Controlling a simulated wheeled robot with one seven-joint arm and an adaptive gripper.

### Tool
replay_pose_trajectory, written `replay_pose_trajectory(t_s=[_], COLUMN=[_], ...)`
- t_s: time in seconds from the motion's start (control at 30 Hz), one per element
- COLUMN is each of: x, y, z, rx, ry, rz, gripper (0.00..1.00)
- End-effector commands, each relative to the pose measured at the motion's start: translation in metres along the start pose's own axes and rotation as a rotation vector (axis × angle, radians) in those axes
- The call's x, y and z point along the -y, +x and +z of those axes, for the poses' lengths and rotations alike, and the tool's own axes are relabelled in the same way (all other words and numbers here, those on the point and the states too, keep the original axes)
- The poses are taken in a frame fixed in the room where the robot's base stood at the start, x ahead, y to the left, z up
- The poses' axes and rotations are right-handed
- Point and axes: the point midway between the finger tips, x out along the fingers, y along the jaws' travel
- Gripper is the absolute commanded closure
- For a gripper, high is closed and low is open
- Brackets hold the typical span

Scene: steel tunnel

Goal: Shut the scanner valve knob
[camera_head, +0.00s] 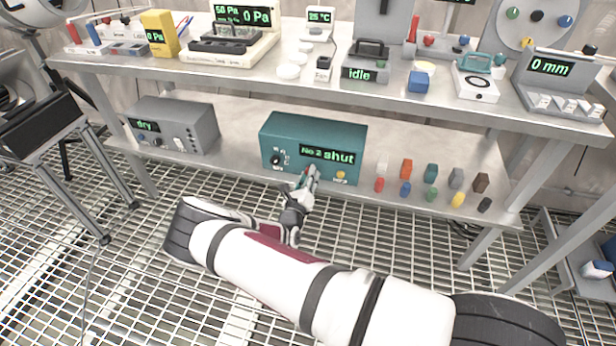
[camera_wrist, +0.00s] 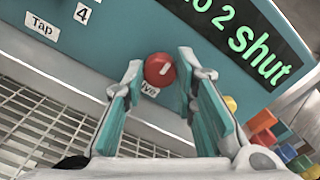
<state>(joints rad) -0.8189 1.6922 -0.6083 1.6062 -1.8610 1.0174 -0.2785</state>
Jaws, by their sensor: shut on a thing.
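The scanner (camera_head: 300,130) is a teal box on the lower shelf; its green display (camera_head: 327,154) reads "No 2 shut". In the wrist view the round red valve knob (camera_wrist: 159,70) has a white mark on its face, tilted slightly off upright. A partly covered label sits below it. My gripper (camera_wrist: 161,66) has its teal-padded fingers on either side of the knob, shut on it. In the head view my gripper (camera_head: 308,174) reaches the scanner's lower front and mostly hides the knob.
A black tap knob (camera_head: 276,160) is left on the scanner front and a yellow knob (camera_head: 340,174) right. A grey box (camera_head: 180,122) reading "dry" stands to the left. Several small coloured blocks and pegs stand on the right. The upper shelf (camera_head: 440,101) overhangs, crowded with instruments.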

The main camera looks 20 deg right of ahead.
Motion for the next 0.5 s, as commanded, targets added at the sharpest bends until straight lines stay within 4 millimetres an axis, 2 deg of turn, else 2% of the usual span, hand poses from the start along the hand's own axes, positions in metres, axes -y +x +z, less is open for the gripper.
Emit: replay_pose_trajectory(t_s=[0.47, 0.5], x=[0.0001, 0.0000], y=[-0.0006, -0.0006], z=[-0.0018, -0.0018], rx=[-0.003, -0.003], ry=[-0.018, -0.018], rz=[0.001, 0.001], gripper=[1.00, 0.72])
